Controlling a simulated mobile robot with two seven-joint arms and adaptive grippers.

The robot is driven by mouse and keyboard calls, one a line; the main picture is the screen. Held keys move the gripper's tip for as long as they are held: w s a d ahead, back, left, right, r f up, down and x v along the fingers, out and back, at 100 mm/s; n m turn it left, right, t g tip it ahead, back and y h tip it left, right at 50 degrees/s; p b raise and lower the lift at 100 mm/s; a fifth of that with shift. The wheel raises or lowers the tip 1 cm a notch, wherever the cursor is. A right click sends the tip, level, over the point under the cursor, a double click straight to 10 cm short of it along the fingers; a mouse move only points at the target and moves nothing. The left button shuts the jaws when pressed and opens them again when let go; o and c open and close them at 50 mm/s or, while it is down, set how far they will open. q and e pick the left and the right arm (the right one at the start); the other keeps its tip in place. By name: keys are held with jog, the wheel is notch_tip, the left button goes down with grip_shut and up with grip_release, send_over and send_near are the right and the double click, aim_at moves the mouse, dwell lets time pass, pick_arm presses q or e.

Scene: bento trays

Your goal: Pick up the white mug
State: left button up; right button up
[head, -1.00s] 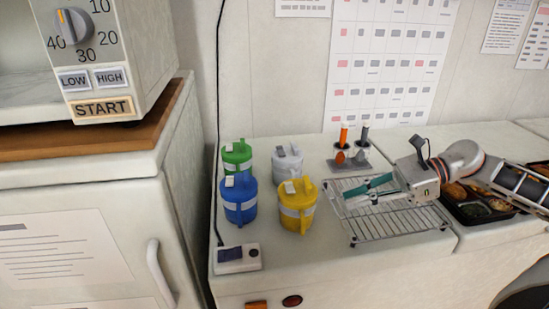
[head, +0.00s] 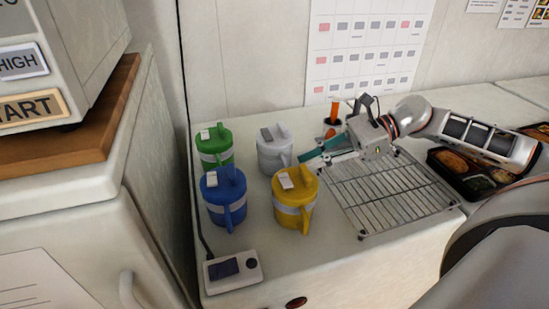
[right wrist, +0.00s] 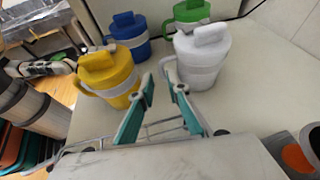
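The white mug (head: 268,154) stands upright on the counter, behind the yellow mug and right of the green one. In the right wrist view the white mug (right wrist: 203,72) is just beyond the right fingertip, with its light lid tab on top. My right gripper (head: 306,158) reaches in from the right, its teal fingers low and pointing at the mugs. In the right wrist view the gripper (right wrist: 158,78) has a gap between its fingers and nothing in it. I cannot tell whether a fingertip touches the white mug. My left gripper is not in view.
A yellow mug (head: 306,187), a blue mug (head: 222,212) and a green mug (head: 221,136) stand close by. A wire rack (head: 385,205) lies under my right arm. A small device (head: 232,272) is at the front left, and a food tray (head: 443,160) at right.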

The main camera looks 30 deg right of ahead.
aim_at(277, 157)
jog(key=shift+w+a+f+b, duration=0.35)
jog(key=shift+a+f+b, duration=0.05)
jog(key=shift+a+f, duration=0.15)
jog(key=shift+w+a+f+b, duration=0.3)
jog(key=shift+a+f+b, duration=0.05)
jog(key=shift+a+f, duration=0.15)
jog(key=shift+w+a, duration=0.25)
jog(key=shift+a, duration=0.3)
grip_shut()
